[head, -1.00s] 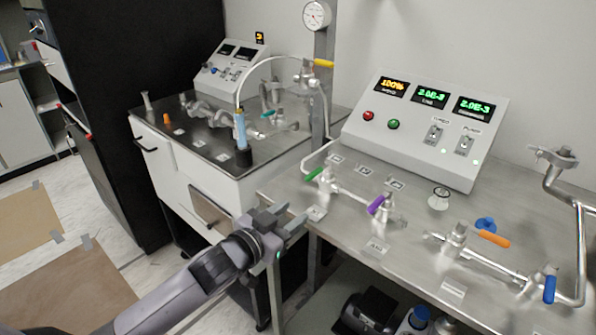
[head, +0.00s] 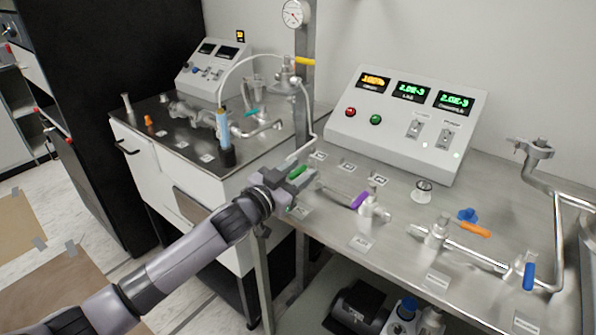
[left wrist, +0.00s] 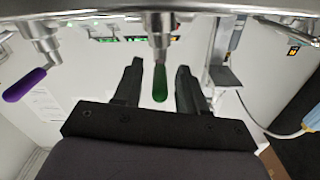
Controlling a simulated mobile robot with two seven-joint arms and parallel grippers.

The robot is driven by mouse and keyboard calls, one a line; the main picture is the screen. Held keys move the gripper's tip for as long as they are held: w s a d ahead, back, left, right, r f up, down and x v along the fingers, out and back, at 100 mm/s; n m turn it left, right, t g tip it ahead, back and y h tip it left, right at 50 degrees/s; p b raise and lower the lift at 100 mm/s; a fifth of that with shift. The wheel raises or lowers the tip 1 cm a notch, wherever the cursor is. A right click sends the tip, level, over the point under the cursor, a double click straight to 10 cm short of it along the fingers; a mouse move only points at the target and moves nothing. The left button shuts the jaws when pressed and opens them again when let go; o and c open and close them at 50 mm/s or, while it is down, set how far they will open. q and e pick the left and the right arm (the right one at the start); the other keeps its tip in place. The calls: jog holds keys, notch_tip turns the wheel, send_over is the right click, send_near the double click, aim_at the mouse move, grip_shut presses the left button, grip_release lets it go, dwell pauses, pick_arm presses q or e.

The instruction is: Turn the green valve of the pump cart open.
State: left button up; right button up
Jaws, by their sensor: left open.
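The green valve handle (head: 297,172) sits at the left end of the pipe run on the steel cart top (head: 330,225). In the left wrist view the green handle (left wrist: 160,84) hangs from its metal valve body between the two fingers. My left gripper (head: 300,180) is at the handle, with its fingers on either side. It is open, with a visible gap between each finger and the handle in the left wrist view (left wrist: 158,82). In the head view the gripper partly hides the valve body. My right gripper is not in view.
A purple handle (head: 361,200) is the nearest neighbour on the right. An orange handle (head: 475,229) and a blue handle (head: 529,276) are farther right. The control panel (head: 405,120) stands behind.

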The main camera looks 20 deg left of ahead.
pick_arm(q)
jog(key=shift+w+d, duration=0.1)
jog(key=shift+w, duration=0.15)
grip_shut()
